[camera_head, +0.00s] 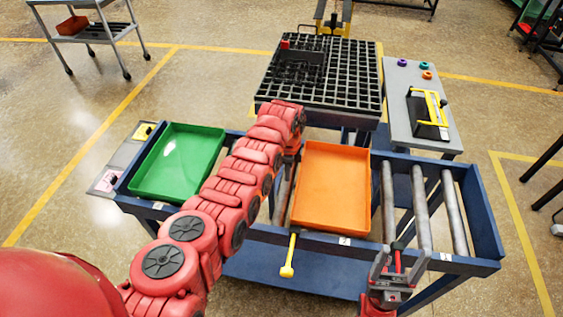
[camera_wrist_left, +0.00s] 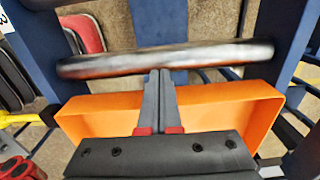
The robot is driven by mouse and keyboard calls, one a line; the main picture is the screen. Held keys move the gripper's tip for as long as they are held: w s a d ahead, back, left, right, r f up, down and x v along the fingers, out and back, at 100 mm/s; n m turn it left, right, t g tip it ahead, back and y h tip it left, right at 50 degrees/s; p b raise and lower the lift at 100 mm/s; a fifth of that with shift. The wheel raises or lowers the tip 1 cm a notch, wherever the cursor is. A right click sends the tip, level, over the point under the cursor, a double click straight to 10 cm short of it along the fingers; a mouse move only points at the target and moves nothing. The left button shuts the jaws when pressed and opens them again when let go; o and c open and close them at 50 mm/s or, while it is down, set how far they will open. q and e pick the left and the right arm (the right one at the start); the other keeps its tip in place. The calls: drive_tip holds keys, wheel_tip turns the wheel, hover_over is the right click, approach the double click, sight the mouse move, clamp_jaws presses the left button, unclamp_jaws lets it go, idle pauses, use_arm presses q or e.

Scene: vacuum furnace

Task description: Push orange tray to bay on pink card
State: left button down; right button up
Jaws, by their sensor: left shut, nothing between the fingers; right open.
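The orange tray (camera_head: 332,187) sits on the middle of the blue roller frame, and its side wall shows in the left wrist view (camera_wrist_left: 225,98). My left gripper (camera_head: 287,168) points down beside the tray's left side, partly hidden by its arm. In the left wrist view its fingers (camera_wrist_left: 161,78) are shut and empty, overlapping the tray wall; contact cannot be told. The pink card (camera_head: 108,181) lies on a grey plate at the frame's left end; its marking is too small to read. My right gripper (camera_head: 392,262) is open and empty at the frame's front, right of the tray.
A green tray (camera_head: 178,160) fills the left bay. Bare rollers (camera_head: 422,205) lie right of the orange tray. A yellow card (camera_head: 143,131) lies above the pink one. A yellow handle (camera_head: 289,258) sticks out in front. A black grid rack (camera_head: 325,75) stands behind.

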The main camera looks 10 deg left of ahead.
use_arm(q)
drive_tip(key=shift+d, duration=0.95)
